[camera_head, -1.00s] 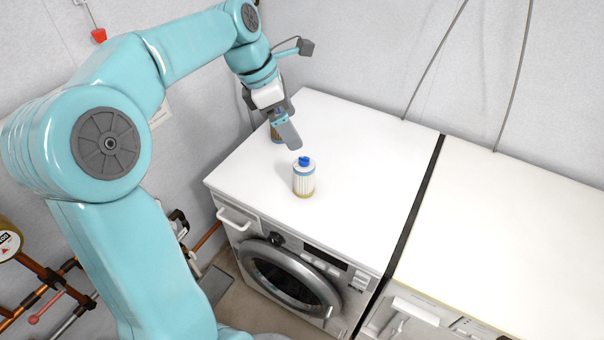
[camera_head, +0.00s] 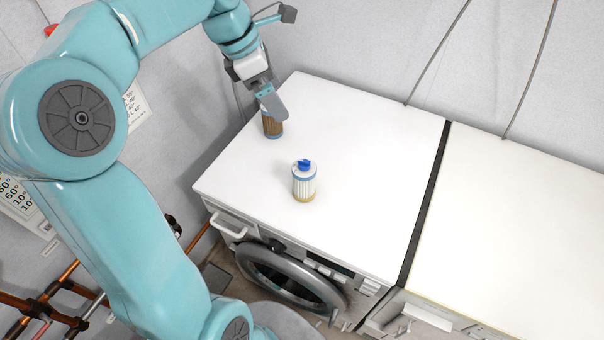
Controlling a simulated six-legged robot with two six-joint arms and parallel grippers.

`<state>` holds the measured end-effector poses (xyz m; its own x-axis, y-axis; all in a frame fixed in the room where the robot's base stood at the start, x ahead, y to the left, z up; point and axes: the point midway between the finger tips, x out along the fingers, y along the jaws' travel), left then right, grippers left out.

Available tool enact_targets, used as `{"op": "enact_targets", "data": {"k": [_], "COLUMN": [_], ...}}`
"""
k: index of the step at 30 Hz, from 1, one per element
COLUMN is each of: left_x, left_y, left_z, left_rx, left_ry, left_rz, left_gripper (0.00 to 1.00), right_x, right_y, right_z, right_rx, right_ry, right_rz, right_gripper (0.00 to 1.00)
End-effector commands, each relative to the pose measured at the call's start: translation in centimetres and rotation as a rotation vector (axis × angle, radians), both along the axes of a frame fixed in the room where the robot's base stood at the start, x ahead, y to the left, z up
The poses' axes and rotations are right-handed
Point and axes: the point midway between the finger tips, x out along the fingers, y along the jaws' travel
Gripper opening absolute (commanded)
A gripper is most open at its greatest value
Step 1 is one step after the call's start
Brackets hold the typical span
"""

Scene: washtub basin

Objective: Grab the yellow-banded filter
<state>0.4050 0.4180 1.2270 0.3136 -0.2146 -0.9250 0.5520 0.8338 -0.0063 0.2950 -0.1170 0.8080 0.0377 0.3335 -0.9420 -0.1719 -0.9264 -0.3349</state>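A white pleated filter (camera_head: 304,184) with a blue cap, a blue upper band and a yellowish band at its base stands upright on the white washing machine top (camera_head: 350,150). A brown filter (camera_head: 272,128) stands behind it to the left. The brown filter's top is hidden behind my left gripper, so I cannot tell its band colour. My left gripper (camera_head: 273,104) points down at the brown filter's upper part, apart from the white filter. Its fingers overlap in view; I cannot tell whether it is open or touches the brown filter. My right gripper is not in view.
A dark gap (camera_head: 425,200) separates this machine from a second white appliance top (camera_head: 520,230) on the right, which is bare. The grey wall (camera_head: 350,50) rises close behind the filters. The machine top right of the filters is clear.

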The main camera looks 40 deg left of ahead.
Motion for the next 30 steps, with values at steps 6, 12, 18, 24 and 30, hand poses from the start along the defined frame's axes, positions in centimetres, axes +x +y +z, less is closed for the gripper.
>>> {"op": "enact_targets", "data": {"k": [6,12,18,24,30], "left_x": [-0.2,-0.2,-0.2,0.7,2.3], "left_y": [-0.3,-0.4,-0.3,-0.7,-1.6], "left_z": [-4.4,-7.8,-10.1,-12.6,-17.0], "left_rx": [0.000,0.000,0.000,-0.002,-0.003], "left_ry": [0.000,0.000,0.000,0.004,0.005], "left_rz": [0.000,0.000,0.000,-0.002,-0.001], "left_gripper": [0.97,0.97,0.97,0.97,0.97], "right_x": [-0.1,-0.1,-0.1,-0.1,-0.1], "right_y": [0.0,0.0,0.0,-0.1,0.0], "right_z": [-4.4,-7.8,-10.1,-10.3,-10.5], "right_rx": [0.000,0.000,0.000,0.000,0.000], "right_ry": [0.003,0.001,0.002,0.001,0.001], "right_rz": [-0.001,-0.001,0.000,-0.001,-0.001], "right_gripper": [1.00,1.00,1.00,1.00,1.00]}}
